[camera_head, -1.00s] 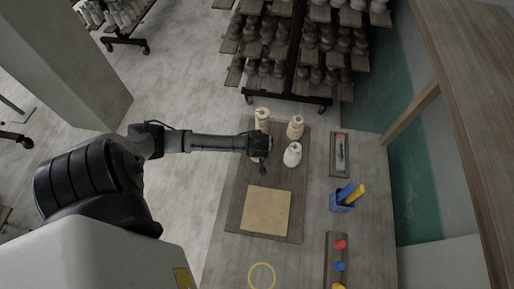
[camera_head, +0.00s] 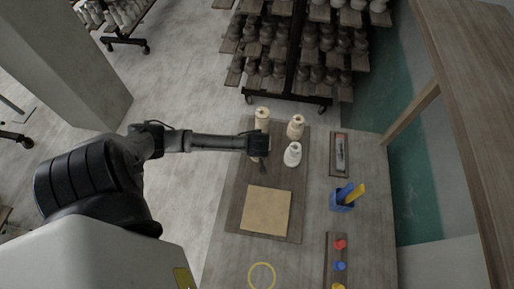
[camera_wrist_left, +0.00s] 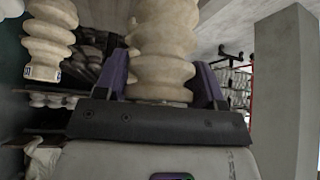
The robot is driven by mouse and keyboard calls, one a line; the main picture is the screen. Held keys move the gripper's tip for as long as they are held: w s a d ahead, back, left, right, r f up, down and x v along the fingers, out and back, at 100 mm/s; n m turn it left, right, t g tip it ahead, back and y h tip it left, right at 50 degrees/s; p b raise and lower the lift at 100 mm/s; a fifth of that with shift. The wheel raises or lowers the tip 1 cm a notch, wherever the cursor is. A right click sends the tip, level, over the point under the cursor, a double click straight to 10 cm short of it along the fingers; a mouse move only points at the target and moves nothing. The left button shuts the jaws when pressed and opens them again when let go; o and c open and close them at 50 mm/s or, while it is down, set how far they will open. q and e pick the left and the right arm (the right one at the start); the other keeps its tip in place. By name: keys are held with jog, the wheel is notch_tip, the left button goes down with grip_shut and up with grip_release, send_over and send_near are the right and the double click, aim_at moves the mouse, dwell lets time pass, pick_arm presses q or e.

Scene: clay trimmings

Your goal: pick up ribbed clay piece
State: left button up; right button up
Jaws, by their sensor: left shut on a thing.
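The ribbed clay piece (camera_head: 262,115) is cream-coloured with stacked rounded rings. In the head view it shows just beyond my left gripper (camera_head: 260,150), which hides its lower part. In the left wrist view the ribbed clay piece (camera_wrist_left: 163,40) stands between the two purple fingers of my left gripper (camera_wrist_left: 163,84), which are shut on it. Its top runs out of that frame. I cannot tell whether it touches the board. My right gripper is in neither view.
A second ribbed piece (camera_head: 295,128) and a whiter piece (camera_head: 292,155) stand close by on the right. A tan square slab (camera_head: 266,210) lies on the dark board (camera_head: 236,219). A blue tool holder (camera_head: 342,207) stands further right. Loaded shelves (camera_head: 300,50) rise behind the table.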

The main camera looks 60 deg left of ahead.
pick_arm(q)
grip_shut()
jog(key=shift+r, duration=0.15)
